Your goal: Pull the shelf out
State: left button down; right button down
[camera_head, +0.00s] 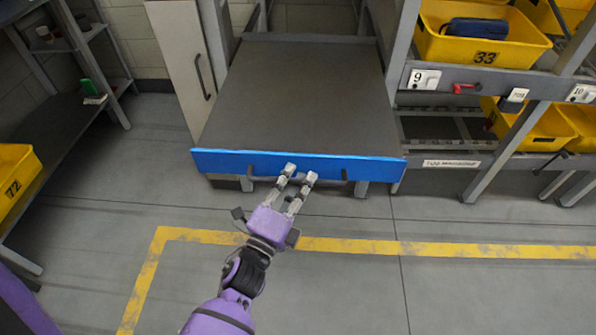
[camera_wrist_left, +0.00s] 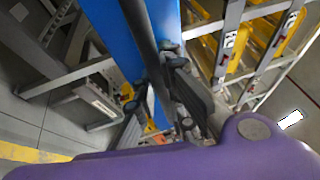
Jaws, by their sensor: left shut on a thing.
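The shelf (camera_head: 310,95) is a wide dark grey board with a blue front edge (camera_head: 225,161), set in a rack bay at the centre of the head view. A dark bar handle (camera_head: 262,179) runs along the blue front. My left gripper (camera_head: 300,173) reaches it from below and is shut on the handle near its middle. In the left wrist view the dark handle (camera_wrist_left: 139,30) runs down between the fingers of my left gripper (camera_wrist_left: 150,80), beside the blue front (camera_wrist_left: 165,18). The fingers hide part of the handle. My right gripper is not in view.
A rack with yellow bins (camera_head: 436,44) stands on the right, and a white cabinet door (camera_head: 180,60) on the left. A dark side bench (camera_head: 50,130) with a yellow bin (camera_head: 14,172) is far left. The floor before the shelf is clear, with a yellow line (camera_head: 370,247).

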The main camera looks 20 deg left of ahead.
pick_arm(q)
jog(key=shift+s+f, duration=0.1)
jog(key=shift+s, duration=0.05)
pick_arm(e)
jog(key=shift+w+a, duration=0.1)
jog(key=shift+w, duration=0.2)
pick_arm(q)
jog(key=c, duration=1.8)
grip_release()
jog(key=shift+s, duration=0.15)
jog(key=v, duration=0.7)
jog(key=shift+s, duration=0.15)
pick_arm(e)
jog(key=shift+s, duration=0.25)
